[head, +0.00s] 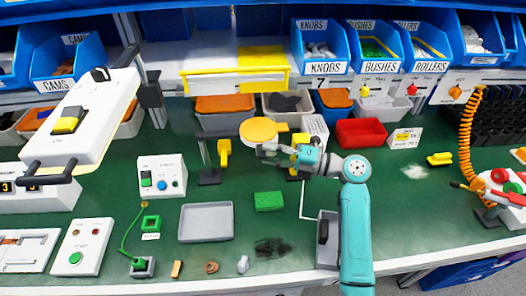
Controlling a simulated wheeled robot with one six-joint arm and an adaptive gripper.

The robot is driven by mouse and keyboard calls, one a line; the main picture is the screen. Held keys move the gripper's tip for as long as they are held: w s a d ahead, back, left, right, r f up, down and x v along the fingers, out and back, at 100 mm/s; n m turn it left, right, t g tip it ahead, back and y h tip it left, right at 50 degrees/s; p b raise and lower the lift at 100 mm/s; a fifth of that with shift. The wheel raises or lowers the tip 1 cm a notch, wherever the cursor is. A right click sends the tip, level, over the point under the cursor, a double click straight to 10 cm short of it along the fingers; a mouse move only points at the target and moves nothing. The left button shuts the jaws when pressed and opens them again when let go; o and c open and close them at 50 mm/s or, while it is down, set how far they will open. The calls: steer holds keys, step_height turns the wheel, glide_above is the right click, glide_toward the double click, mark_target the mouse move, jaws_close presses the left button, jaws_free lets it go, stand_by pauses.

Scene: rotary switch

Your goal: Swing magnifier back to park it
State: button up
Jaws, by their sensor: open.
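A round yellow-orange disc (259,131), which looks like the magnifier head, sits above the middle of the green bench. A thin dark arm seems to run left from it to a dark post (205,160); the joint is too small to make out. My gripper (268,150) points left from my teal wrist, at the lower right edge of the disc. It is open. I cannot tell whether a finger touches the disc or only overlaps it in the picture.
A yellow tool (223,152) hangs beside the post. A red bin (360,133) stands right of my wrist. A green block (268,201) and a grey tray (206,222) lie in front. A white panel (92,115) overhangs the left side. Bench right of my arm is mostly clear.

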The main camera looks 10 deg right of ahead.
steer(key=v, duration=0.9)
